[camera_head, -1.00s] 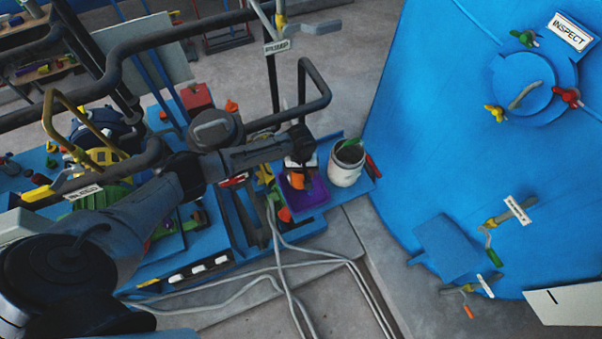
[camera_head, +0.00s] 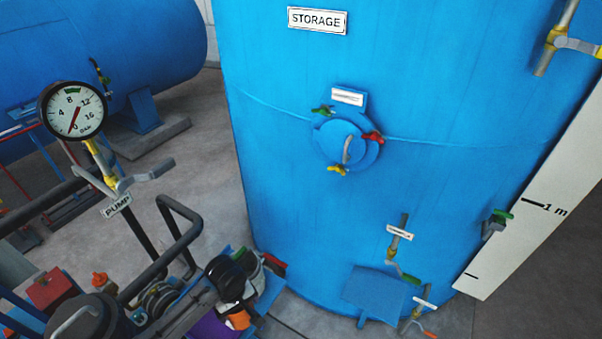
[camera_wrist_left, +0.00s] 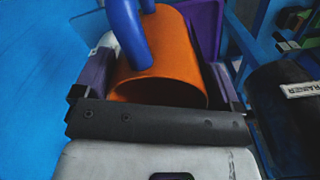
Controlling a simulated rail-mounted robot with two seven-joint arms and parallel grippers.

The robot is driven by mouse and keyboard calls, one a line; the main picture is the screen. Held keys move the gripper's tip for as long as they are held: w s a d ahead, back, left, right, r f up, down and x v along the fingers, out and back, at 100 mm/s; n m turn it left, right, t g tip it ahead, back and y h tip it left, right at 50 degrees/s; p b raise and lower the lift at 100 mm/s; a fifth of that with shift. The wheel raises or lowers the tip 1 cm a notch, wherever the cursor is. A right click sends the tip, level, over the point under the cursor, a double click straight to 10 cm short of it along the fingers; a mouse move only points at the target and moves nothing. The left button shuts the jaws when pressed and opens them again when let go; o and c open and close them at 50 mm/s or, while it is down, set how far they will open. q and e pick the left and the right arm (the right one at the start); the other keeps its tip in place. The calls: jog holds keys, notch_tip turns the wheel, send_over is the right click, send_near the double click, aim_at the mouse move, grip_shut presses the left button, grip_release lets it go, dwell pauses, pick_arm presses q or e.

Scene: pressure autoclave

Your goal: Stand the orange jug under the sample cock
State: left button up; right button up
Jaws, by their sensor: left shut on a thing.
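My left gripper (camera_head: 236,304) is low in the head view, at the end of the bench. In the left wrist view its fingers (camera_wrist_left: 157,100) are shut on the orange jug (camera_wrist_left: 165,65), one on each side. The jug also shows as a small orange patch (camera_head: 238,319) in the head view. My right gripper is not in view.
A lower cock (camera_head: 414,318) with an orange-tipped lever is right of the shelf. The purple tray (camera_wrist_left: 206,25) is close behind the jug. Black pump pipework (camera_head: 180,235) rises left of the gripper. Open floor shows between bench and shelf.

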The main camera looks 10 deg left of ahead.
pick_arm(q)
jog(key=s+d+r+m+p, duration=0.2)
jog(key=s+d+r+m, duration=0.2)
jog(key=s+r, duration=0.3)
jog(key=s+d+r+m+p, duration=0.1)
jog(key=s+d+r+m, duration=0.25)
jog(key=s+r, duration=0.35)
jog(key=w+a+r+p, duration=0.1)
jog(key=a+r+p, duration=0.2)
jog(key=r, duration=0.7)
jog(key=w+a+r+p, duration=0.1)
jog(key=a+r+p, duration=0.2)
jog(key=r, duration=0.8)
jog(key=m+p, duration=0.1)
jog(key=p, duration=0.1)
jog(key=shift+a+p, duration=0.3)
jog(key=shift+p, duration=0.1)
jog(key=shift+w, duration=0.1)
jog(key=shift+f, duration=0.1)
